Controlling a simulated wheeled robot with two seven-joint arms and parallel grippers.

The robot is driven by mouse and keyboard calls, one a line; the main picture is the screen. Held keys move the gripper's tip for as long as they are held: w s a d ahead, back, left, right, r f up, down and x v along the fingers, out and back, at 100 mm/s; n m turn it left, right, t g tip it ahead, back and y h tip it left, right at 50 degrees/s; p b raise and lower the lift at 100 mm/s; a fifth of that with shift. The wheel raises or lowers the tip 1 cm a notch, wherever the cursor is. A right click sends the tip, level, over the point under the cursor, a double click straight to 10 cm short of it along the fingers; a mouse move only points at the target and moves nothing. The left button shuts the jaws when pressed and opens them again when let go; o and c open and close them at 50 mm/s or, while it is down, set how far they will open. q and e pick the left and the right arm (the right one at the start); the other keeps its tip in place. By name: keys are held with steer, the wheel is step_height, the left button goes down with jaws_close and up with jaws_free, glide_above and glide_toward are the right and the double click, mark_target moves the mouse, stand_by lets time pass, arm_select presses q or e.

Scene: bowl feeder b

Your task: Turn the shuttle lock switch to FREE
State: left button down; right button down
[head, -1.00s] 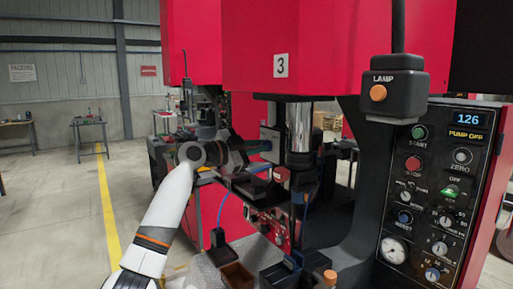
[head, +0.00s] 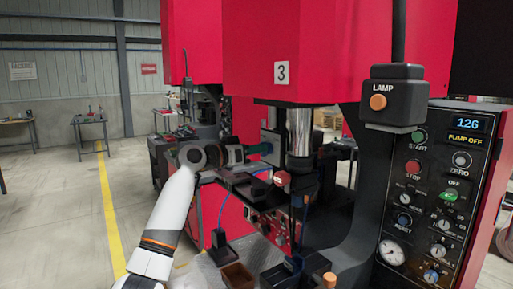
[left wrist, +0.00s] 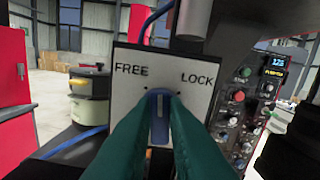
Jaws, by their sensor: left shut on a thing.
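The shuttle lock switch shows in the left wrist view as a light plate (left wrist: 133,88) marked FREE at left and LOCK at right. Its blue-grey lever (left wrist: 158,125) stands about upright, between the two words. My left gripper (left wrist: 160,98) is shut on the lever, one green finger on each side, and the fingers hide much of it. In the head view my left gripper (head: 260,149) reaches the pale switch plate (head: 270,137) left of the steel column; the lever is too small to tell there. My right gripper is not in view.
The red press (head: 300,50) hangs above. A lamp box (head: 392,90) and a control panel (head: 432,190) reading PUMP OFF stand at right. A blue hose (left wrist: 80,142) passes behind the plate. A brown bin (head: 237,276) is below the arm.

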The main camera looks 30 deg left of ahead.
arm_select(q)
steer(key=shift+a+n+p, duration=0.1)
steer(key=shift+n+p, duration=1)
steer(key=shift+n, duration=2.5)
steer(key=c, duration=1.4)
jaws_free()
steer(key=shift+c, duration=0.2)
steer(key=shift+a, duration=0.1)
steer(key=b+v, duration=0.5)
steer(key=v, duration=0.7)
steer(key=shift+b, duration=0.35)
steer(key=shift+f, duration=0.1)
